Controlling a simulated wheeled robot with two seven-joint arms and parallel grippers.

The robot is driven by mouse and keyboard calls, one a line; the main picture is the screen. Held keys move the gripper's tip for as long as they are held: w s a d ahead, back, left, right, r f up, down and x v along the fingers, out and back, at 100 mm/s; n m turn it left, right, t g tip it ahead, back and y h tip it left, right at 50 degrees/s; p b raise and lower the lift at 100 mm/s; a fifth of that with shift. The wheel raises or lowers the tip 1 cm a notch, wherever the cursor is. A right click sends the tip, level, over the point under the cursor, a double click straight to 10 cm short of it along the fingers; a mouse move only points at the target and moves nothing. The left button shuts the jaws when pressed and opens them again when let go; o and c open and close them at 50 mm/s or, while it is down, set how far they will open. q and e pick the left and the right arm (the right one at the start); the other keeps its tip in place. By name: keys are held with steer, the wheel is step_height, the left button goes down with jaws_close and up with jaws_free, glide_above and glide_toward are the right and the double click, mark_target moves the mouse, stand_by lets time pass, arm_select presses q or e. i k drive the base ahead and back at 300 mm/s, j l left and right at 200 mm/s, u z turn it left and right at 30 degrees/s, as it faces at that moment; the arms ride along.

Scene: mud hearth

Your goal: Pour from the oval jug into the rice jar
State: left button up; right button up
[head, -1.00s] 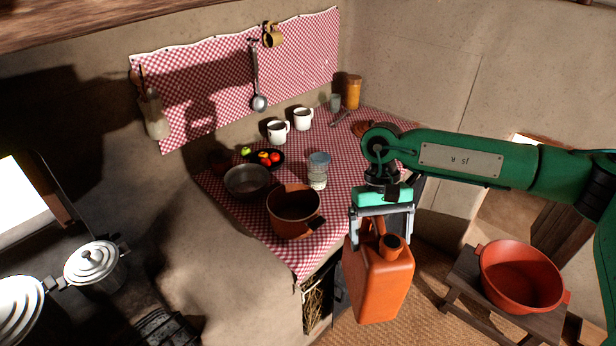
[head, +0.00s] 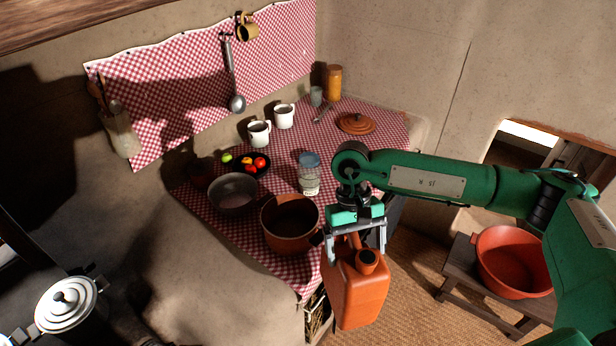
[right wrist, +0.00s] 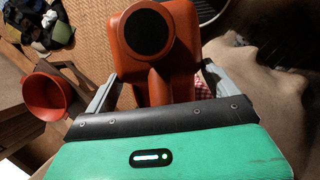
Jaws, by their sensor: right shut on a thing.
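The orange jug (head: 357,295), with a dark-mouthed spout, hangs upright from my right gripper (head: 355,238), shut on its handle. It is in front of the counter's right edge, above the floor. In the right wrist view the jug's round spout (right wrist: 147,30) points toward the camera, and the gripper (right wrist: 155,90) closes around the handle behind it. The clear jar (head: 309,176) with a blue top and pale contents, which looks like the rice jar, stands upright on the checked cloth, up and left of the gripper and apart from it. My left gripper is not in view.
A brown pot (head: 290,225) stands close left of the jug at the counter edge. A grey bowl (head: 233,194), a fruit plate (head: 246,170) and white mugs (head: 259,133) are farther left. A red basin (head: 510,262) sits on a bench at right. Cloth right of the jar is clear.

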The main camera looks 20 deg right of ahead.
mark_target(309, 167)
steer(key=i+l, duration=0.1)
steer(key=l, duration=0.35)
steer(key=i+l, duration=0.1)
steer(key=l, duration=0.35)
steer(key=i+l, duration=0.1)
steer(key=l, duration=0.8)
steer(key=i+l, duration=0.15)
steer(key=l, duration=0.3)
steer(key=l+u, duration=0.15)
steer(key=l, duration=0.3)
steer(key=i+l+u, duration=0.15)
steer(key=l, duration=0.3)
steer(key=u, duration=1.5)
